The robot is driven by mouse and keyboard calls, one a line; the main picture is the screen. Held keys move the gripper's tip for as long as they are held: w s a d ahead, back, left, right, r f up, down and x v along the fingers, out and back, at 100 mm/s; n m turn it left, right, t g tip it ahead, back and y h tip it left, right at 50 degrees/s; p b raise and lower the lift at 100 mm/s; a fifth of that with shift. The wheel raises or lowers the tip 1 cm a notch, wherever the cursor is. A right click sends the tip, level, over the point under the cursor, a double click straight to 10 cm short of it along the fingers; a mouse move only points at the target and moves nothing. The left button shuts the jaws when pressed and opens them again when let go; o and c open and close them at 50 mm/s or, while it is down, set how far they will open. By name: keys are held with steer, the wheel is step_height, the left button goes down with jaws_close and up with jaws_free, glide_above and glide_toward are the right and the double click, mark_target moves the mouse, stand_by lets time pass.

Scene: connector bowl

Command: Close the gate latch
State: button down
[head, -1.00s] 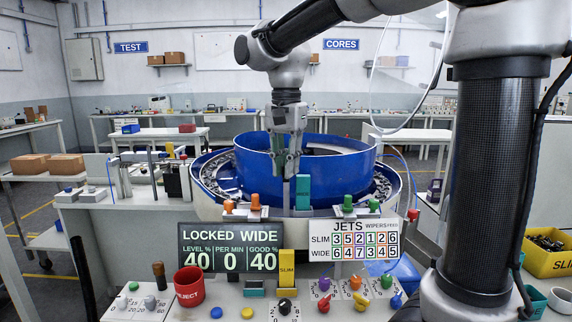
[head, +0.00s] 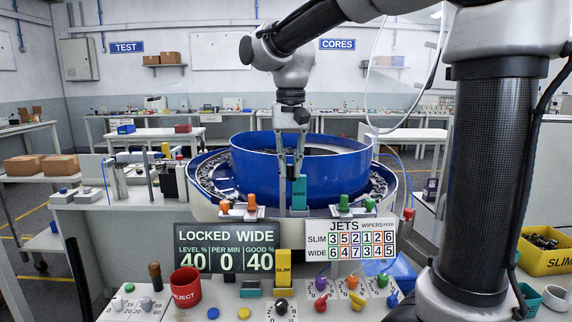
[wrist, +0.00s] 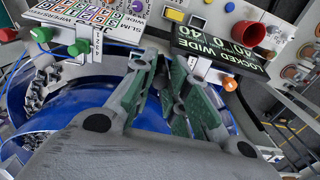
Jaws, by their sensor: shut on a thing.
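My gripper (head: 298,174) points down at the front of the blue bowl, with its fingers at the top of an upright teal block (head: 299,194). It is shut on this teal block, though the contact itself is partly hidden. In the wrist view, my gripper's two green-padded fingers (wrist: 162,68) reach toward the panel side, close together at the tips. The blue bowl (head: 255,160) stands behind, with dark parts on its outer track. I cannot clearly make out a separate latch part; the fingers and the block hide that spot.
A screen (head: 228,247) reads LOCKED WIDE, 40, 0, 40. Beside it is the JETS card (head: 350,240). Orange (head: 253,201) and green (head: 344,201) knobs flank the teal block. A yellow SLIM block (head: 283,262), a red REJECT cup (head: 185,287) and several coloured knobs crowd the front panel.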

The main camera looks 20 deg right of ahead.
steer(key=shift+w+d+n, duration=0.45)
steer(key=shift+d+n, duration=0.1)
steer(key=shift+n, duration=1.6)
steer(key=shift+w+d+n, duration=0.4)
steer(key=shift+d+n, duration=0.1)
steer(key=shift+n, duration=1.6)
steer(key=shift+w+d+n, duration=0.45)
steer(key=shift+d+n, duration=0.1)
steer(key=shift+n, duration=1.6)
steer(key=c, duration=1.4)
jaws_free()
steer(key=shift+o, duration=0.2)
step_height(320, 180, up, 12)
